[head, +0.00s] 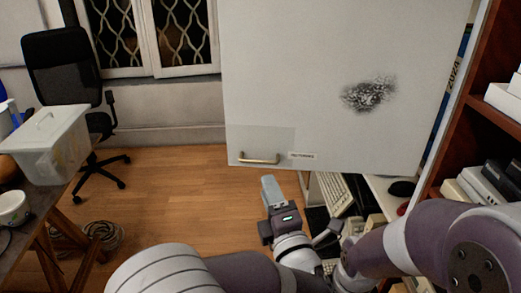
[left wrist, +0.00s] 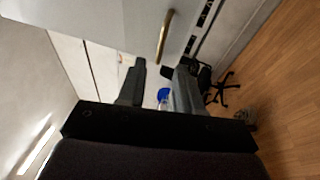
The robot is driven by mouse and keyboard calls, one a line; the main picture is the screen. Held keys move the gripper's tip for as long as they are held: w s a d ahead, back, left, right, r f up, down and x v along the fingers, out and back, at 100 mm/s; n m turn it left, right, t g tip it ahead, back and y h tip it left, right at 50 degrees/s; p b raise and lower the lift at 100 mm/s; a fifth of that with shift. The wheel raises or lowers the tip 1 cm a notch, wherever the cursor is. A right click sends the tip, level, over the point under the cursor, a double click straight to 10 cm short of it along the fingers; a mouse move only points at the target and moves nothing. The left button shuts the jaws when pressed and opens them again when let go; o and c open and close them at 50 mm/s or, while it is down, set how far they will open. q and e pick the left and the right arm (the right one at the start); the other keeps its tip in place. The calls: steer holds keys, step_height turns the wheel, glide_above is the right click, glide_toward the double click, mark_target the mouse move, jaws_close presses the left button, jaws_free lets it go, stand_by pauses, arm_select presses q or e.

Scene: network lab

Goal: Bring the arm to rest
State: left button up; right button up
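My left gripper (head: 270,188) is in the lower middle of the head view, just below the brass handle of a white door panel. In the left wrist view its two dark fingers (left wrist: 160,68) stand apart with a gap between them, and I see nothing gripped. The brass handle (left wrist: 165,36) lies beyond the fingertips there, apart from them. My right arm (head: 440,243) comes in from the right, bent low. Its gripper end is partly hidden among the desk things, so its fingers are unclear.
The white panel (head: 330,75) with its brass handle (head: 259,158) fills the upper middle. A keyboard (head: 337,194) and mouse (head: 402,188) lie behind my arms. A wooden shelf (head: 480,110) stands right. A plastic bin (head: 52,145) and office chair (head: 65,80) are left. Wooden floor (head: 185,190) is open.

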arm_select(q)
steer(key=w+a+f+m+g+h+p, duration=0.3)
steer(key=w+a+f+m+g+h, duration=0.35)
steer(key=m, duration=0.65)
steer(key=s+a+f+m+g+p, duration=0.1)
steer(key=s+a+f+m+g, duration=0.1)
steer(key=s+a, duration=0.3)
steer(key=s+a+f+m+g+y+p, duration=0.1)
steer(key=s+a+m+g, duration=0.2)
steer(key=s, duration=0.6)
steer(key=s+a+f+m+g+y, duration=0.1)
steer(key=s+a+f+m+g, duration=0.1)
steer(key=s+a+g, duration=0.4)
steer(key=s+a+m, duration=0.1)
steer(key=a, duration=0.2)
steer(key=shift+s+a+f+m+p, duration=0.25)
steer(key=shift+s+f+m+p, duration=0.05)
steer(key=shift+f+p, duration=0.1)
steer(key=shift+d+g, duration=0.1)
steer(key=shift+g, duration=0.15)
